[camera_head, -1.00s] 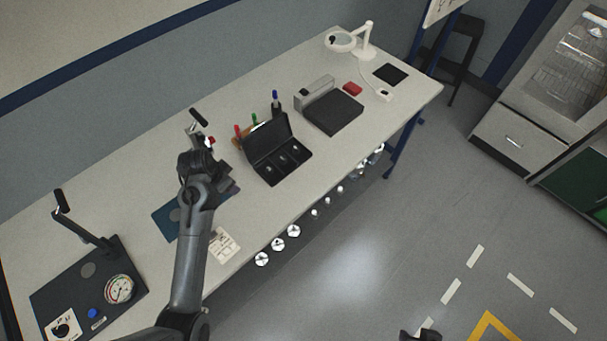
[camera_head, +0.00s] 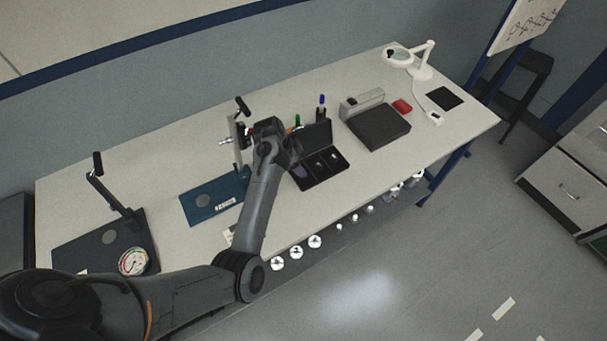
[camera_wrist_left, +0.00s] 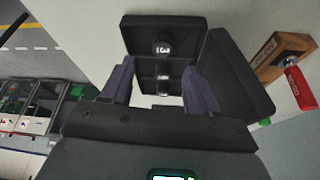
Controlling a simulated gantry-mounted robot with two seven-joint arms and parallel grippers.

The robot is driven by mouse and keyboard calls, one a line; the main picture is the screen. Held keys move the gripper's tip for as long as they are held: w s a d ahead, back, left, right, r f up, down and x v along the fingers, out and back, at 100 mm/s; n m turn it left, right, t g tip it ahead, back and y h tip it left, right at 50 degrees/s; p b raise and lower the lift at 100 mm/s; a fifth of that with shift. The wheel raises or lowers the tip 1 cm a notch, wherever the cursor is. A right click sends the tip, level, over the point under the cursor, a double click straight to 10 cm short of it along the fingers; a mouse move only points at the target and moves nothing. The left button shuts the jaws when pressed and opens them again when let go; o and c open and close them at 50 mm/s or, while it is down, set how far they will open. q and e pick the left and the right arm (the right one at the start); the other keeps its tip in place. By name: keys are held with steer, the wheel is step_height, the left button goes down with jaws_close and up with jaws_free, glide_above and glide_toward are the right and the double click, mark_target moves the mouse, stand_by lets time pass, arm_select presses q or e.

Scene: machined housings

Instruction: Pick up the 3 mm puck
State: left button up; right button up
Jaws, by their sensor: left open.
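The open black case (camera_head: 325,176) sits on the bench in the head view. It also shows in the left wrist view (camera_wrist_left: 140,27), with its lid (camera_wrist_left: 243,80) to the right. A small round metal puck (camera_wrist_left: 162,48) lies in the compartment at the top of the wrist view; its mark looks like a 3 with another stroke. Another puck (camera_wrist_left: 163,77) lies in the middle compartment, its marking unreadable. My left gripper (camera_wrist_left: 160,85) is open above the case, its fingers on either side of the compartments and apparently empty. Its fingertips are hidden in the head view. My right gripper is out of view.
A blue plate with a lever stand (camera_head: 212,200) and a dark gauge base (camera_head: 85,245) lie left. A dark boxy device (camera_head: 378,128) stands right. The bench front is mostly clear.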

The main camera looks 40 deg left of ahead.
arm_select(q)
steer(key=shift+b+x, duration=0.3)
steer(key=shift+x, duration=2.5)
steer(key=shift+s+a, duration=0.15)
jaws_close()
steer(key=shift+r, duration=0.1)
